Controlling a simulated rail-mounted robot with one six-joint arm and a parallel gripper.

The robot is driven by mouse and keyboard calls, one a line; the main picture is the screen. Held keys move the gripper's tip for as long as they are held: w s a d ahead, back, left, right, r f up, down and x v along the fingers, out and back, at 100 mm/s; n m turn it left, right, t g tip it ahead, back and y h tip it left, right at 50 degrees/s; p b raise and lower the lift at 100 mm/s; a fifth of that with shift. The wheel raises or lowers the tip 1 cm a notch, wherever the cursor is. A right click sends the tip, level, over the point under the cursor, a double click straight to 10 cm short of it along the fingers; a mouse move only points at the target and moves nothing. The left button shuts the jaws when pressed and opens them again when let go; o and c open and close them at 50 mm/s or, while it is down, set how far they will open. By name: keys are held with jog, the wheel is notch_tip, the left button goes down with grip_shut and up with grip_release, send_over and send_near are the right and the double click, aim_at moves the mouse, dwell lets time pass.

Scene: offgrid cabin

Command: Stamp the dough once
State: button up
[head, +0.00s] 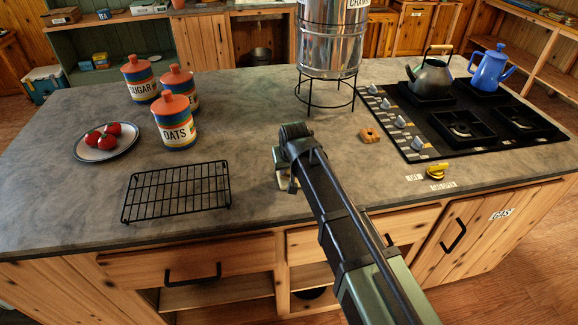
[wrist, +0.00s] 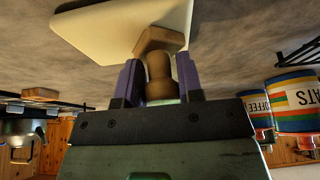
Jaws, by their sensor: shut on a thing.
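My gripper (wrist: 159,76) is shut on the turned wooden handle of a stamp (wrist: 158,82), between its two purple fingers. The stamp's wider wooden head (wrist: 160,40) is beyond the fingertips, against or very near a pale cream slab (wrist: 110,30). I take this slab for the dough or its board; I cannot tell which. I cannot tell whether the stamp touches it. In the head view my gripper (head: 291,183) is low over the counter, and my arm hides most of the slab (head: 282,180) and the stamp.
A black wire rack (head: 178,190) lies to the left. Behind it are a plate (head: 81,151) with red fruit and several striped canisters (head: 176,128). A metal dispenser on a stand (head: 325,95) is behind my gripper. A small tan piece (head: 370,135) and the stove (head: 455,125) are to the right.

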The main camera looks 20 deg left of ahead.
notch_tip(320, 180, up, 7)
jog(key=p, duration=0.7)
dwell(0.4)
